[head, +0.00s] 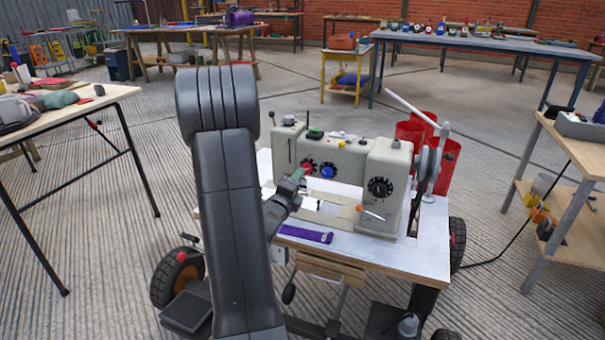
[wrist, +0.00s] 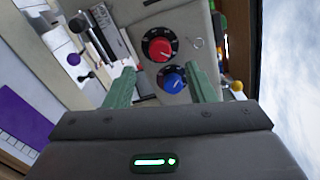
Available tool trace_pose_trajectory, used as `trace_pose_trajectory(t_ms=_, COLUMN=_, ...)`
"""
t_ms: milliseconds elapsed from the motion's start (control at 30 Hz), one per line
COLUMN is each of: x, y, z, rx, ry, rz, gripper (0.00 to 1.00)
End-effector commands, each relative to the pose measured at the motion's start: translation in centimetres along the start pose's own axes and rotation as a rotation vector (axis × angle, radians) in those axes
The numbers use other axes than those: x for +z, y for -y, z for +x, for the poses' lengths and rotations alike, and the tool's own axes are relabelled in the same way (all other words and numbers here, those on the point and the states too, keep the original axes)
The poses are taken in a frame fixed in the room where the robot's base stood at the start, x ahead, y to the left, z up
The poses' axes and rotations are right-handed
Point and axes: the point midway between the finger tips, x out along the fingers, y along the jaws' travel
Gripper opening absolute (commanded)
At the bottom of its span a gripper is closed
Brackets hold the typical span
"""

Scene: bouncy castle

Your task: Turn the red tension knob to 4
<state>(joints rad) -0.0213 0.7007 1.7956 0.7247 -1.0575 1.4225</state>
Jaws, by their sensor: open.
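The red tension knob (wrist: 160,48) sits on a black dial on the sewing machine's pale front in the wrist view. The blue knob (wrist: 172,82) is right beside it, nearer my gripper. My gripper (wrist: 164,82) is open, its two green fingers spread on either side of the knobs, with the red knob a little beyond the tips. In the head view the red knob (head: 308,167) shows just past my gripper (head: 298,178), and the cream sewing machine (head: 385,165) stands on a cart. The numbers on the dial are too small to read.
The white cart top (head: 418,255) holds a purple strip (head: 305,234) in front of the machine. Red bins (head: 446,165) stand behind it. Workbenches stand left (head: 120,92) and right (head: 585,155), with open floor between.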

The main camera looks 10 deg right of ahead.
Motion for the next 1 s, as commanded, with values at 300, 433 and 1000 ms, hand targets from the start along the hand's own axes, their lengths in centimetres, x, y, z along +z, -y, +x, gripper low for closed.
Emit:
trace_pose_trajectory(t_ms=300, x=0.1, y=0.0, z=-6.2, rx=0.002, ry=0.002, rz=-0.002, gripper=0.50)
trace_pose_trajectory(t_ms=433, x=0.0, y=0.0, z=-7.3, rx=0.000, ry=0.000, rz=0.000, gripper=0.50)
trace_pose_trajectory(t_ms=1000, x=-0.1, y=-0.1, z=-6.3, rx=-0.001, ry=-0.003, rz=0.001, gripper=0.50)
